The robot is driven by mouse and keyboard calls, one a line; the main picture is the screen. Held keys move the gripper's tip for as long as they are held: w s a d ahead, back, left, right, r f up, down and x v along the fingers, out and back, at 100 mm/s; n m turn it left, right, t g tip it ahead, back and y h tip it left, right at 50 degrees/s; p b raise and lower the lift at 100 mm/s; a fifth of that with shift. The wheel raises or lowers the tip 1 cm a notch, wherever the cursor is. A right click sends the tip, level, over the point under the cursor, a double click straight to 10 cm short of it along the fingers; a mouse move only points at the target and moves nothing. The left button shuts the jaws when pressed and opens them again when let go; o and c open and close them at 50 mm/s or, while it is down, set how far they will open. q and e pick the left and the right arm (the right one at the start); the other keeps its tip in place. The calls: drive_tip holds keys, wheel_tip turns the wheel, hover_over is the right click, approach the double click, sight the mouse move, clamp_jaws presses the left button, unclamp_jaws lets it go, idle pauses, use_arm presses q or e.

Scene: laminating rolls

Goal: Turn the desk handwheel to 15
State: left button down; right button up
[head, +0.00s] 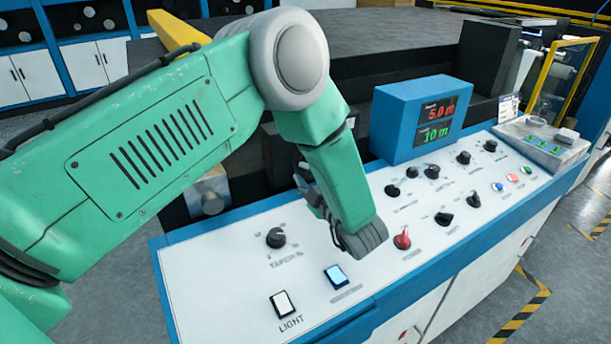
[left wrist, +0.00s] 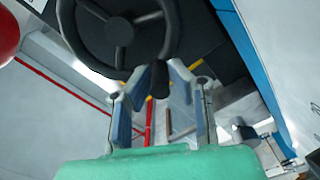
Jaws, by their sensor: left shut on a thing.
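The dark handwheel (left wrist: 118,32) fills the top of the left wrist view, with its round rim, spokes and hub showing. My left gripper (left wrist: 158,82) is at the rim's lower edge, its fingers on both sides of the dark handle (left wrist: 158,76). It is shut on this handle. In the head view, my green left arm reaches down over the control desk (head: 225,235). Dark parts of my left gripper (head: 318,200) show beside the forearm, which hides much of that area. I cannot make out the handwheel in the head view. My right gripper is not in view.
A blue display box (head: 423,120) reads 5.0 m in red and 10 m in green. A red knob (head: 402,238), several black knobs and buttons cover the desk top close to my forearm. A lit blue switch (head: 336,276) and a LIGHT switch (head: 283,304) sit in front.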

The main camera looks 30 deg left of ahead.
use_arm(q)
drive_tip(key=shift+f+n+b, duration=0.55)
drive_tip(key=shift+n+b, duration=0.15)
drive_tip(key=f+n+b, duration=0.1)
drive_tip(key=n+b, duration=0.1)
drive_tip(key=f+n+b, duration=0.1)
drive_tip(key=n+b, duration=0.1)
drive_tip(key=b, duration=0.1)
drive_tip(key=w+f+n+b, duration=0.1)
drive_tip(key=n+b, duration=0.1)
drive_tip(key=shift+d, duration=0.4)
drive_tip(key=n+b, duration=0.2)
drive_tip(key=b, duration=0.1)
drive_tip(key=w+d+f+n+b, duration=0.1)
drive_tip(key=n+b, duration=0.1)
drive_tip(key=b, duration=0.1)
drive_tip(key=w+n+b, duration=0.1)
drive_tip(key=n+b, duration=0.1)
drive_tip(key=b, duration=0.1)
drive_tip(key=shift+d+f+n+b, duration=0.15)
drive_tip(key=shift+f+n+b, duration=0.15)
drive_tip(key=shift+w+d+r+n+b, duration=0.1)
drive_tip(key=shift+w+d+n+b, duration=0.2)
drive_tip(key=shift+n+b, duration=0.7)
drive_tip(key=c, duration=1.5)
unclamp_jaws()
drive_tip(key=shift+r, duration=0.15)
drive_tip(key=shift+w+r, duration=0.1)
